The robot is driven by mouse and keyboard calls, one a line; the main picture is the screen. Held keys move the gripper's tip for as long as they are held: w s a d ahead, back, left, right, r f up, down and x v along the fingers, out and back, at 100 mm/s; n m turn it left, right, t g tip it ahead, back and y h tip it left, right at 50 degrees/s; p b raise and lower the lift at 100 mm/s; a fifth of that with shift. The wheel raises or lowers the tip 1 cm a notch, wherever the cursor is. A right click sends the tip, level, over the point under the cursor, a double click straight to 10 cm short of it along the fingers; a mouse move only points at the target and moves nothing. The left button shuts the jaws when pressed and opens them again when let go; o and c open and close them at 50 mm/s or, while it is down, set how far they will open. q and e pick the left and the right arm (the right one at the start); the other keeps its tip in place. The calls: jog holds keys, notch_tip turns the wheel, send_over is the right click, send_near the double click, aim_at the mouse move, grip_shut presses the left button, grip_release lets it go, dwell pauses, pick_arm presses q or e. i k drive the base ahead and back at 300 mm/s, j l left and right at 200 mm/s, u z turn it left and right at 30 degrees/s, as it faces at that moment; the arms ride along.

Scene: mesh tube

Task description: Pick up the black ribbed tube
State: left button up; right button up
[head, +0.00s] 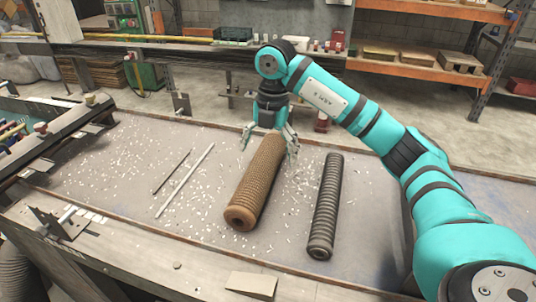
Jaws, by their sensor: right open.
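The black ribbed tube (325,208) lies on the table (110,180), right of the middle, its length running from near to far. A brown ribbed tube (257,184) lies to its left, slightly tilted in direction. My right gripper (269,147) points down at the far end of the brown tube, with its fingers spread open on either side of that end. It looks empty. I cannot tell whether it touches the brown tube. It is up and left of the black tube, apart from it. My left gripper is not in view.
A thin dark rod (171,172) and a pale rod (185,180) lie left of the brown tube. Small white scraps are scattered over the table. A flat piece of cardboard (251,285) lies at the front edge. A long metal fixture (55,143) stands at the left.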

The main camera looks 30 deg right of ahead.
aim_at(320, 246)
jog(key=k+j, duration=1.1)
jog(key=k, duration=0.2)
